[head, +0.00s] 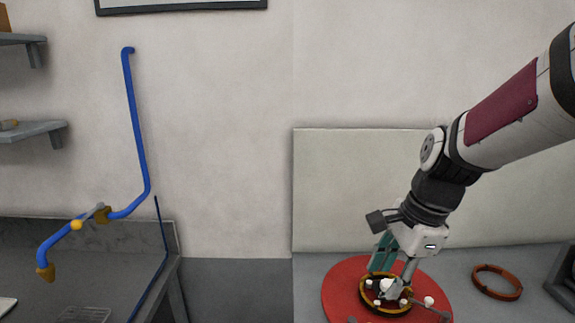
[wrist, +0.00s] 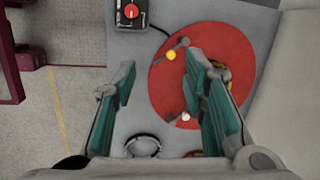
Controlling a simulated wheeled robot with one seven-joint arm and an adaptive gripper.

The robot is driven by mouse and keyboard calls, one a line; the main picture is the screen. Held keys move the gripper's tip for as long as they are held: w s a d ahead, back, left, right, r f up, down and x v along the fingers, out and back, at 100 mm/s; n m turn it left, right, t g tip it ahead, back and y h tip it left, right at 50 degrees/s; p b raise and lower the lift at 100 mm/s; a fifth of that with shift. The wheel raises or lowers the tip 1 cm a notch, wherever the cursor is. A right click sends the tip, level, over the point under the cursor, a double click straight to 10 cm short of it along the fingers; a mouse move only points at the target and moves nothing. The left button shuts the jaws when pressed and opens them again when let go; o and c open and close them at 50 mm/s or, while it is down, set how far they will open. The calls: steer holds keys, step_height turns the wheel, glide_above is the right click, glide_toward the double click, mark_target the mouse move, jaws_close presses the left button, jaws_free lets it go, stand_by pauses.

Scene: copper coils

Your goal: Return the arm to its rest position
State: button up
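My gripper (head: 396,273) hangs at the lower right of the head view, its fingers pointing down over the red round plate (head: 335,290). In the wrist view my gripper (wrist: 160,80) shows two teal finger pads spread wide apart, with nothing held between them. The red plate (wrist: 215,40) lies below and beyond the fingers there. A dark ring with a yellowish edge (head: 372,304) sits on the plate. It is mostly hidden behind the right finger in the wrist view. I cannot tell the exact height of the fingertips over it.
A copper-brown coil (head: 497,282) lies on the grey bench right of the plate. Levers with a yellow knob (wrist: 170,55) and a white knob (wrist: 186,117) reach over the plate. A black box with a red knob (wrist: 130,12) stands nearby. Blue pipe (head: 136,130) runs at left.

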steer(key=s+r+n+t+h, duration=0.1)
steer(key=s+r+n+t, duration=0.1)
steer(key=s+n, duration=0.5)
steer(key=s+r+n+t+h+b, duration=0.1)
steer(key=s+r+n+t, duration=0.1)
steer(key=s+r+n, duration=0.3)
steer(key=s+n, duration=0.1)
steer(key=n, duration=0.3)
steer(key=shift+s+d+r+n, duration=0.25)
steer(key=shift+s+d+n, duration=0.15)
steer(key=shift+d, duration=0.1)
